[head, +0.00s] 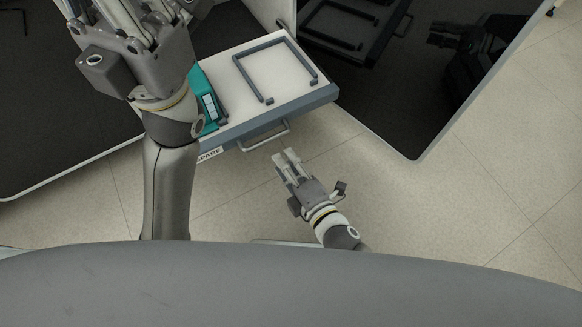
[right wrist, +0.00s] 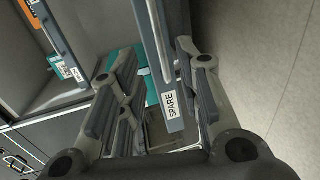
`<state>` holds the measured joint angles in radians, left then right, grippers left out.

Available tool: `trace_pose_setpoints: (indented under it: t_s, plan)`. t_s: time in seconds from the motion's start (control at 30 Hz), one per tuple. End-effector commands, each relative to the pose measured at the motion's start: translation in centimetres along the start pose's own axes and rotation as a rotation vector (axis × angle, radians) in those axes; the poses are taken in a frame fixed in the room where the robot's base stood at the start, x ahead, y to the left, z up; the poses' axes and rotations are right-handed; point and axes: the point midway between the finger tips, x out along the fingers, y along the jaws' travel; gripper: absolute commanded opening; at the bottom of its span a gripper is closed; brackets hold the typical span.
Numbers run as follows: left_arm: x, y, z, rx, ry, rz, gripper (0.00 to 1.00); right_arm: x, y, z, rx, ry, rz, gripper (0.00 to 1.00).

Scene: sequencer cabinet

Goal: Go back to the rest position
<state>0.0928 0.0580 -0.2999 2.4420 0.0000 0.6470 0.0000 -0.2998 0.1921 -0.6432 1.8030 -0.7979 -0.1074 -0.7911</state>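My right gripper (head: 286,156) is open and empty in the head view, just in front of the handle (head: 268,138) of a pulled-out drawer. I see no contact with the handle. The drawer (head: 243,108) has a white inside, a grey front and a SPARE label. A teal cartridge (head: 208,101) stands at its left side. In the right wrist view the SPARE label (right wrist: 171,104) shows between my parted fingers (right wrist: 160,100). My left gripper (head: 137,22) is large at the top left of the head view, over the cabinet. Its fingertips are cut off by the frame edge.
A grey U-shaped rail (head: 268,70) lies in the drawer's empty right part. A dark glossy panel (head: 400,105) stands right of the drawer and reflects it and my arm. Cartridges with orange and teal labels (right wrist: 55,62) show in the right wrist view. Tiled floor (head: 450,205) is clear at right.

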Motion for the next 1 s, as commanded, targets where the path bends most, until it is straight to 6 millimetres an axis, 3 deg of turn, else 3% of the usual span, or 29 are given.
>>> trace_pose_setpoints:
  t_s: [0.2,0.8,0.9,0.97,1.0]
  plan:
    - [0.0,0.0,0.0,0.0,0.0,0.0,0.0,-1.7,0.0,0.0,-0.001,-0.001,0.0,0.32]
    - [0.0,0.0,0.0,0.0,0.0,0.0,0.0,-1.7,0.1,0.0,0.001,0.0,0.002,0.32]
    - [0.0,-0.1,0.1,-0.001,-0.008,-0.003,0.0,-1.7,1.7,0.0,0.04,0.01,0.035,0.32]
    - [0.0,-0.1,0.2,-0.002,-0.018,-0.006,0.0,-1.8,4.0,0.1,0.101,0.026,0.086,0.32]
    - [-0.1,-0.1,0.3,-0.003,-0.027,-0.01,0.0,-1.9,6.1,0.2,0.156,0.042,0.132,0.32]
